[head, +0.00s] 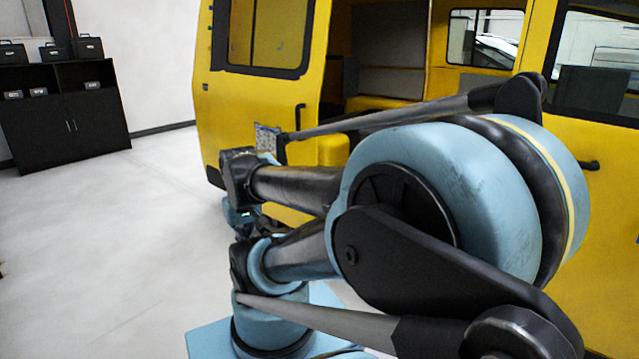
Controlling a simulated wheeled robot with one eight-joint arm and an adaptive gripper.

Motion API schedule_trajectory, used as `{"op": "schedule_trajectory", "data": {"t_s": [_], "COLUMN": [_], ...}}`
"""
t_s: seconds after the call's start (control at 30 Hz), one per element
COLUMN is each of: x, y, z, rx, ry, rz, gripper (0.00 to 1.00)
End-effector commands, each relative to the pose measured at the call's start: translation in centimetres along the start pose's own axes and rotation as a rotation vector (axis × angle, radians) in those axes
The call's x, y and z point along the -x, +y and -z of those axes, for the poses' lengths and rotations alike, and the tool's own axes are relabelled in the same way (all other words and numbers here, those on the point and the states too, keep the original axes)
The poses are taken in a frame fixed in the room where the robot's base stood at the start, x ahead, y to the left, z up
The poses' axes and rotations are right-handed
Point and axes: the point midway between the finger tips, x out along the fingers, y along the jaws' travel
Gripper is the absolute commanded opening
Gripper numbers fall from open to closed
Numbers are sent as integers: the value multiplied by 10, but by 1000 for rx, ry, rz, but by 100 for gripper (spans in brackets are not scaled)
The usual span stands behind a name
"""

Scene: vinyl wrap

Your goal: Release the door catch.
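A yellow van (340,60) stands with its side opening uncovered. A yellow door panel (212,110) with a dark-framed window stands at the left of the opening. A black upright handle (299,117) is on the panel's right edge. I cannot make out a separate door catch; my arm covers the lower part of the door and opening. My gripper (240,217) seems to be the small dark and blue part at the far end of my arm, low in front of the door. Its fingers are too small and hidden to read, as is any contact.
The front door has a black handle (589,165) at the right. A black cabinet (66,125) with dark cases (88,47) on top stands at the left wall. The pale floor (110,240) between cabinet and van is clear.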

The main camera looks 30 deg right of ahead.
Motion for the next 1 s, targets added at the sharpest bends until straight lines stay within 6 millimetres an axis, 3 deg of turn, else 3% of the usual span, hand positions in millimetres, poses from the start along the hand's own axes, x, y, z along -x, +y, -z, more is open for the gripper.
{"op": "schedule_trajectory", "data": {"t_s": [0.2,0.33,0.47,1.0], "x": [6,9,14,17], "y": [1,6,20,116], "z": [-5,9,36,163], "rx": [8,55,150,651], "ry": [14,26,45,37], "rz": [-5,-31,-83,-373], "gripper": [0,0,0,0]}}
